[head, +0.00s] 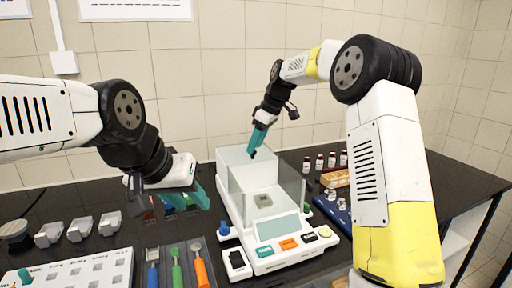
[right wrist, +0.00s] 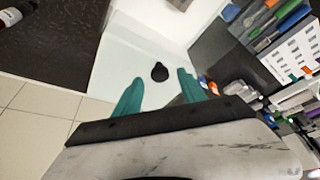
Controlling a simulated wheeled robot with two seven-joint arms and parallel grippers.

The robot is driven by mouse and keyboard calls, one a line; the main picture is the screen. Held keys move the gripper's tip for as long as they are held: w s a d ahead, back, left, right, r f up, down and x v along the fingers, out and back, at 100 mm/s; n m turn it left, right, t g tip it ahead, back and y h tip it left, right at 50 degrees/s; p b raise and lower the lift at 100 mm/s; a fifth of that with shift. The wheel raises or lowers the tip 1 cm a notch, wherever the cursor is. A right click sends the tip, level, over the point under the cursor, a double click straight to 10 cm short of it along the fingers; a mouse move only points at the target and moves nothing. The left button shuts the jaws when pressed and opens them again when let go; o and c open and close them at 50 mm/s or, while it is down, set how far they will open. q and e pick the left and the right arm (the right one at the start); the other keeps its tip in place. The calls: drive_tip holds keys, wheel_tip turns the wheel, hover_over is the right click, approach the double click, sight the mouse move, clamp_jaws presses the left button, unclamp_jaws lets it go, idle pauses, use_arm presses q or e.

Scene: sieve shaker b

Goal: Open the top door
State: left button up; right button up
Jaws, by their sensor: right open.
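The balance (head: 280,255) stands on the black bench with a clear glass box (head: 270,185) over its weighing pan (head: 263,200). The top door's pale panel (right wrist: 125,65) carries a black knob (right wrist: 160,72) in the right wrist view. My right gripper (head: 257,143) is above the back of the glass box, pointing down. Its teal fingers (right wrist: 157,92) are open, with the knob between and beyond them in that view; contact does not show. My left gripper (head: 188,198) hangs left of the balance, apart from it, its teal fingers seeming open and empty.
Several small bottles (head: 320,162) and a wooden block (head: 336,178) stand right of the balance. Tools with coloured handles (head: 176,270), a white rack (head: 85,272) and grey pieces (head: 80,229) lie left. A tiled wall (head: 220,75) is behind.

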drive_tip(key=w+v, duration=0.1)
drive_tip(key=v, duration=0.5)
drive_tip(key=shift+s+r, duration=0.2)
drive_tip(key=shift+s, duration=0.3)
drive_tip(key=shift+d, duration=0.1)
drive_tip(key=s+d+r+m+t+h, duration=0.1)
drive_tip(key=s+d+r+m, duration=0.2)
drive_tip(key=s, duration=0.6)
drive_tip(key=s+d+r+m+t, duration=0.1)
drive_tip(key=s+d+m, duration=0.2)
drive_tip(key=s+d, duration=0.45)
drive_tip(key=s+d+f+m, duration=0.1)
drive_tip(key=s+f+m, duration=0.1)
drive_tip(key=s, duration=0.4)
drive_tip(key=s+d+f+m+t, duration=0.1)
drive_tip(key=s+f+m, duration=0.1)
drive_tip(key=s, duration=0.4)
drive_tip(key=s+d+f+m+t+h, duration=0.1)
drive_tip(key=s+f+m, duration=0.1)
drive_tip(key=s+f, duration=0.2)
drive_tip(key=shift+s+d+f+m, duration=0.15)
drive_tip(key=shift+s+d+m, duration=0.2)
drive_tip(key=shift+s, duration=0.85)
drive_tip(key=shift+a, duration=0.1)
